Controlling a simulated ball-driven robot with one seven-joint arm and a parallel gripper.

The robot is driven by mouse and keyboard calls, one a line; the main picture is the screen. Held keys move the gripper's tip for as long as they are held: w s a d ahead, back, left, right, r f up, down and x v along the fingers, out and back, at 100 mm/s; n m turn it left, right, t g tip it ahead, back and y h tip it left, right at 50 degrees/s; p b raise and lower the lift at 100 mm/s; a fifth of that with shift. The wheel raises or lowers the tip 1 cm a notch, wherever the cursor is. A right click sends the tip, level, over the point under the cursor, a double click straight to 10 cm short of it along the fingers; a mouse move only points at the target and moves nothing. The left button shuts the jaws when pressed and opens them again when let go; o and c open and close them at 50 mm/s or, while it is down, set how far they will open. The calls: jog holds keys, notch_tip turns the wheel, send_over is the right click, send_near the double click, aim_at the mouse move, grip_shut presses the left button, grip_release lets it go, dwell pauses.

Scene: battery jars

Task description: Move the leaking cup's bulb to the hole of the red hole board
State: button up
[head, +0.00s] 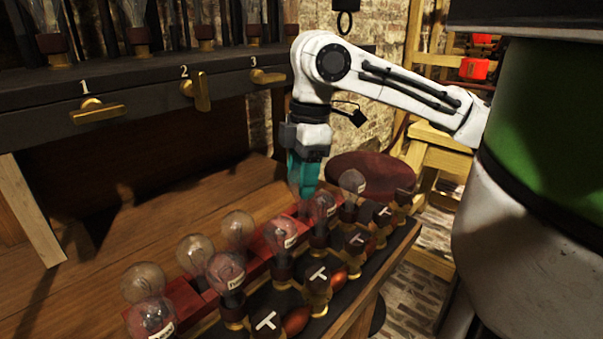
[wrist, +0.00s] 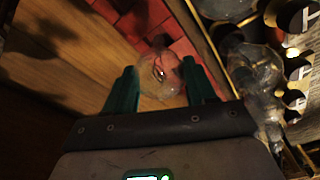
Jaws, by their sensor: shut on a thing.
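My gripper (head: 303,180) points down over the back part of the bench, its teal fingers beside the row of bulbs. In the wrist view my gripper (wrist: 160,70) is shut on a clear glass bulb (wrist: 160,78) between its two fingers. The red hole board (head: 257,264) runs along the bench under and behind the bulbs; its red surface also shows in the wrist view (wrist: 140,18), beyond the held bulb. Glass bulbs hide much of the board, and I cannot tell which hole is free. I cannot tell which cup leaks.
Several glass bulbs, such as one at the front (head: 225,271), stand along the board. A dark rack with T-shaped handles (head: 317,283) lies to their right. A shelf (head: 150,115) with brass taps numbered 1 to 3 is behind. Bare wood (head: 110,240) lies left.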

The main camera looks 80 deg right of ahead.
jog(key=shift+f, duration=0.55)
dwell(0.4)
jog(key=o, duration=1.2)
jog(key=shift+o, duration=0.2)
jog(key=shift+r, duration=0.1)
jog(key=r+p, duration=0.1)
jog(key=r, duration=0.2)
jog(key=r+p, duration=0.1)
jog(key=r, duration=0.3)
jog(key=s+r+p, duration=0.1)
jog(key=r, duration=0.2)
jog(key=shift+d+r, duration=0.3)
jog(key=shift+d, duration=0.05)
jog(key=shift+s+f, duration=0.1)
jog(key=shift+s, duration=0.05)
